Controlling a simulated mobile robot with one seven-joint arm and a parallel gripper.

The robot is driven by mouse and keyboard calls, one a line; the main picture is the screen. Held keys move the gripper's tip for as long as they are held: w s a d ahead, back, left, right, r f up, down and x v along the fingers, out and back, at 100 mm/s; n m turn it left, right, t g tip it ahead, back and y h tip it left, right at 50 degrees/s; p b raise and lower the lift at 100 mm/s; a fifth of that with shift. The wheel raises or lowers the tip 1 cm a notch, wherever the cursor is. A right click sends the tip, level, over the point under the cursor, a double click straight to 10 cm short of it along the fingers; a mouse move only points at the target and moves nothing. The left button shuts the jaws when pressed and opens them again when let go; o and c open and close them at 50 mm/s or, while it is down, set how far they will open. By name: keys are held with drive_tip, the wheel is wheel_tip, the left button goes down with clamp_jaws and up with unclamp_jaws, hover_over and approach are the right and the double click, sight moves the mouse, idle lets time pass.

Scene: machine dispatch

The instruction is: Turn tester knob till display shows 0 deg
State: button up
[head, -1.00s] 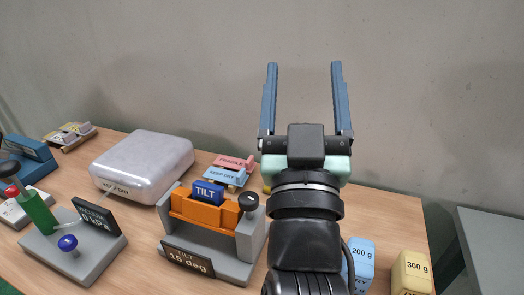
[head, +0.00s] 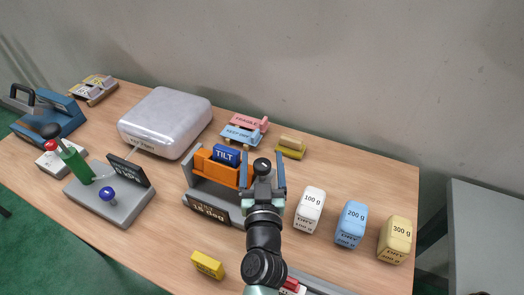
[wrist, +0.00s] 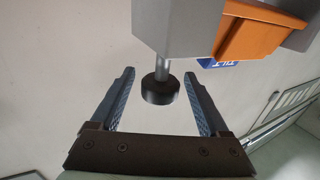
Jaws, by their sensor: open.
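The tilt tester (head: 217,172) stands on the wooden table, with an orange cradle and a blue TILT label (head: 226,155). Its display (head: 208,209) reads 15 deg. Its black round knob (head: 262,165) is on the right side, on a short metal shaft. My gripper (head: 264,178) is at the tester's right side, close to the knob. In the wrist view the knob (wrist: 160,90) sits between the two open fingers (wrist: 161,98), with a gap on each side. The tester's grey body (wrist: 178,25) is above it in that view.
White 100 g (head: 309,210), blue 200 g (head: 350,223) and yellow 300 g (head: 396,238) weights stand to the right. A pressure tester (head: 110,205) with a blue knob is to the left. A silver case (head: 166,120) is behind. A yellow block (head: 207,264) lies in front.

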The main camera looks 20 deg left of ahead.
drive_tip(key=shift+x, duration=1.1)
drive_tip(key=shift+r, duration=0.1)
clamp_jaws()
